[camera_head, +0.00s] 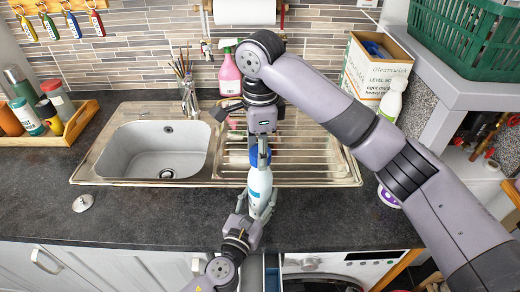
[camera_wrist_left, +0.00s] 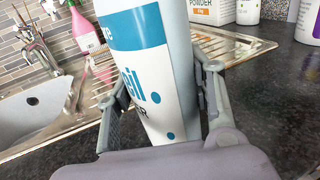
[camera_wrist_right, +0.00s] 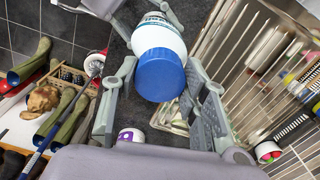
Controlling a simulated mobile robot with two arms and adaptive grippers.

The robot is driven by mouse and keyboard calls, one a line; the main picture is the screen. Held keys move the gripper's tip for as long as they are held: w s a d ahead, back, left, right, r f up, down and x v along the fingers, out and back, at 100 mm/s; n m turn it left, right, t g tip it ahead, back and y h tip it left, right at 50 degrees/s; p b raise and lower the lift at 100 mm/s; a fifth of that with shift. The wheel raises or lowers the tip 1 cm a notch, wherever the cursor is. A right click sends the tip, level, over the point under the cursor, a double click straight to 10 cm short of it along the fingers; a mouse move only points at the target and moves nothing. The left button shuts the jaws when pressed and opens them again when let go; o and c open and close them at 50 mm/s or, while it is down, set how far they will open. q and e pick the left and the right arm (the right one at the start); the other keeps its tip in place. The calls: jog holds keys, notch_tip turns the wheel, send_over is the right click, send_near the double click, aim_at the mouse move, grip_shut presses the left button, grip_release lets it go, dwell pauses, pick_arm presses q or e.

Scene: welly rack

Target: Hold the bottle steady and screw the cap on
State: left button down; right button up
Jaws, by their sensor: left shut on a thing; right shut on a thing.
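The bottle (camera_head: 260,183), white with a blue and white label, stands about upright over the counter by the sink's front edge. Its label fills the left wrist view (camera_wrist_left: 150,75). My left gripper (camera_head: 258,207) is shut around the bottle's lower body, one finger on each side. The blue cap (camera_head: 254,157) is at the bottle's top. My right gripper (camera_head: 261,148) comes from above and is shut on the cap. In the right wrist view the cap (camera_wrist_right: 160,75) sits between the fingers, in line with the bottle (camera_wrist_right: 158,35). The thread is hidden.
The steel sink (camera_head: 120,150) and its ribbed drainer lie behind. A pink spray bottle (camera_head: 229,75) stands at the back. A wooden tray (camera_head: 75,125) of bottles is at left, a cardboard box (camera_head: 375,75) at right. A metal disc (camera_head: 83,203) lies on clear counter at front left.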

jog(key=m, duration=0.5)
jog(key=shift+m, duration=0.4)
jog(key=o, duration=0.7)
jog(key=shift+o, duration=0.2)
jog(key=shift+r, duration=2.25)
